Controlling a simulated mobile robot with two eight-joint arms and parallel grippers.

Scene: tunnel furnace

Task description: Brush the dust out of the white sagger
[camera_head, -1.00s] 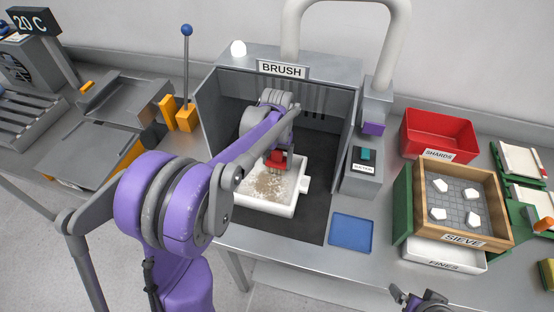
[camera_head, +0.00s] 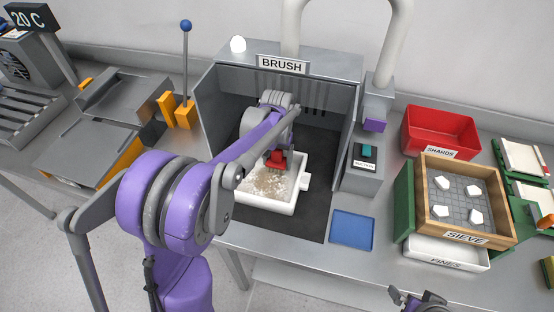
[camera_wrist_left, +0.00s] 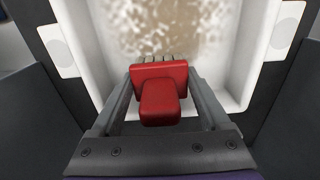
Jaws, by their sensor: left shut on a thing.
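The white sagger (camera_head: 266,204) sits on the dark floor of the brush booth. Patchy brown dust (camera_head: 267,183) lies on its inside bottom; it also shows in the left wrist view (camera_wrist_left: 172,30). My left gripper (camera_head: 283,160) is shut on a red brush (camera_head: 275,161) over the far part of the sagger. In the left wrist view the red brush (camera_wrist_left: 160,88) sits between the fingers, with its bristles toward the dust. Whether the bristles touch the bottom is hard to tell. My right gripper (camera_head: 420,301) shows only partly at the bottom edge.
The booth (camera_head: 225,72) walls enclose the sagger at the sides and back. To the right are a switch box (camera_head: 366,179), a blue pad (camera_head: 352,230), a red shards bin (camera_head: 438,130) and a wooden sieve (camera_head: 465,232) above a white fines tray (camera_head: 447,255). A blue-knobbed lever (camera_head: 186,65) stands left.

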